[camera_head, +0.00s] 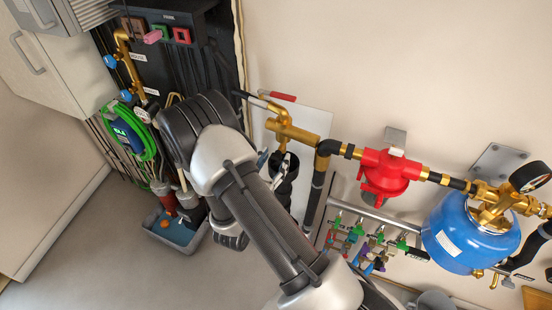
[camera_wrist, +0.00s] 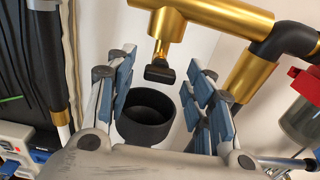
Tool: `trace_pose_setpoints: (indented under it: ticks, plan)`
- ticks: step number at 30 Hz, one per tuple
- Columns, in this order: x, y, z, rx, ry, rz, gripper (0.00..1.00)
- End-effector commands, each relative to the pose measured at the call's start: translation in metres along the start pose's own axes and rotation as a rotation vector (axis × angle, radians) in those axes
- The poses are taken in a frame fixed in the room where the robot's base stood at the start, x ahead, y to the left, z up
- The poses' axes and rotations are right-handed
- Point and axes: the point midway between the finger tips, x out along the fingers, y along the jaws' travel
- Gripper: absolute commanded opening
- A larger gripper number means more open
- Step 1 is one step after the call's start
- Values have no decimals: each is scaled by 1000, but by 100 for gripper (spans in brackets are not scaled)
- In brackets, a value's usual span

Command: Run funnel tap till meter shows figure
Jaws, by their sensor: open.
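A brass tap body (camera_head: 291,131) is mounted on the wall, with a lever with a red end (camera_head: 283,96) above it. In the wrist view, the brass pipe (camera_wrist: 215,14) carries a short brass stem with a black end piece (camera_wrist: 160,71). This hangs above a round black funnel (camera_wrist: 146,117). My gripper (camera_wrist: 160,92) is open and empty, its blue-padded fingers on either side of the black end piece and funnel. I cannot tell whether it touches them. A round pressure gauge (camera_head: 530,177) is at the far right; its reading is too small to tell.
A red regulator (camera_head: 385,172) and a blue tank (camera_head: 468,240) are right of the tap. Several small green-handled valves (camera_head: 372,235) are below. A coiled green hose (camera_head: 138,135) with a blue device hangs left, above a grey tub (camera_head: 160,234) on the floor.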

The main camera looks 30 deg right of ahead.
Motion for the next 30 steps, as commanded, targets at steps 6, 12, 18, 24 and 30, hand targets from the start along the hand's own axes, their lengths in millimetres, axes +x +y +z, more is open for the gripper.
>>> trace_pose_setpoints:
  ticks: [6,12,18,24,30]
  plan:
    - [17,0,0,0,0,0,48]
    - [18,0,0,0,0,1,48]
    - [18,0,0,0,0,1,41]
    - [18,0,0,0,0,1,28]
    - [18,0,0,0,0,1,14]
